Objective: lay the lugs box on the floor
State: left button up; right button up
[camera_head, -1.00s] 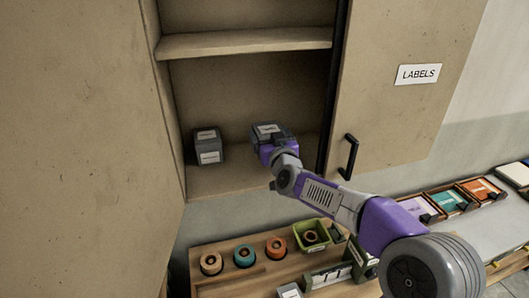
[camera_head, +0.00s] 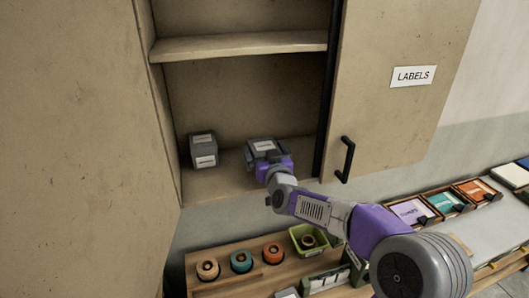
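Two small grey boxes with white labels are in the open cupboard; the labels are too small to read, so I cannot tell which is the lugs box. The left-hand box (camera_head: 203,150) stands on the cupboard's lower shelf (camera_head: 222,187). The right-hand box (camera_head: 263,146) is at my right gripper (camera_head: 268,160), near the shelf's front edge. The gripper's purple body hides its fingers and part of the box, but the box moves along with it, so it appears shut on it. I cannot tell whether the box clears the shelf. My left gripper is out of view. Little floor shows.
An upper shelf (camera_head: 238,45) is above the boxes. A cupboard door with a LABELS sign (camera_head: 413,76) and black handle (camera_head: 345,160) is on the right. Below, a wooden bench (camera_head: 225,272) holds tape rolls (camera_head: 241,259) and a green bin (camera_head: 308,238); trays (camera_head: 412,210) lie further right.

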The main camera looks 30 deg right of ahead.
jog(key=shift+r, duration=0.2)
jog(key=b+v, duration=0.2)
jog(key=v, duration=1)
